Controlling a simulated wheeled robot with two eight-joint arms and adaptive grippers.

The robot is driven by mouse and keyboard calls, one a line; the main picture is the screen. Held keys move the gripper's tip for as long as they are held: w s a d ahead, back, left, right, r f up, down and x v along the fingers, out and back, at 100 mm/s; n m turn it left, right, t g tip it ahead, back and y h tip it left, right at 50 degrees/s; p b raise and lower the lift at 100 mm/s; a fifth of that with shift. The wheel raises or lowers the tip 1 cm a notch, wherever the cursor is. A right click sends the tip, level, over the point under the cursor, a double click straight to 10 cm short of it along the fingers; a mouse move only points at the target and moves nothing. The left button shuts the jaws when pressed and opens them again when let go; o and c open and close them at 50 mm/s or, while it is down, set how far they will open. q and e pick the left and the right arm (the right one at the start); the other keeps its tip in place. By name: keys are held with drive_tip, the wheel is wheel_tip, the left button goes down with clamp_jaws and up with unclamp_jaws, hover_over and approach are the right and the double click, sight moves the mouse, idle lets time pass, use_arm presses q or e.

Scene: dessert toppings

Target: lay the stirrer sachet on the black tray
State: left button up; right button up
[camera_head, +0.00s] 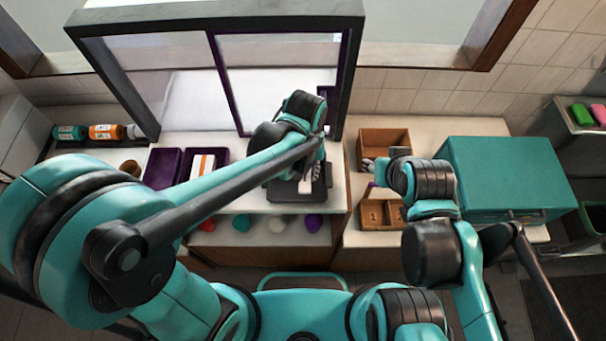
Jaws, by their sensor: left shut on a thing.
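The black tray (283,193) lies on the white counter in front of the framed glass screen. My left gripper (316,170) is right over the tray, mostly hidden by its own wrist and arm. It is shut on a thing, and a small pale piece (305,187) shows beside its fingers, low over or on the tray. This looks like the stirrer sachet, but its outline and whether it touches the tray cannot be made out.
Purple bins (163,168) stand left of the tray, one with a white and orange packet. Several coloured round items (277,225) lie along the counter's front. Wooden boxes (384,139) and a teal box (505,170) are at the right. The glass screen's frame (347,80) rises behind.

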use_arm(q)
drive_tip(key=shift+w+a+f, duration=0.2)
drive_tip(key=shift+w+f, duration=0.35)
drive_tip(key=shift+w, duration=0.35)
drive_tip(key=shift+a+f, duration=0.1)
drive_tip(key=shift+f, duration=0.25)
drive_tip(key=shift+f+b, duration=0.3)
drive_tip(key=shift+f, duration=1.4)
drive_tip(key=shift+f, duration=0.2)
drive_tip(key=o, duration=0.8)
drive_tip(key=shift+c, duration=0.2)
drive_tip(key=shift+r, duration=0.15)
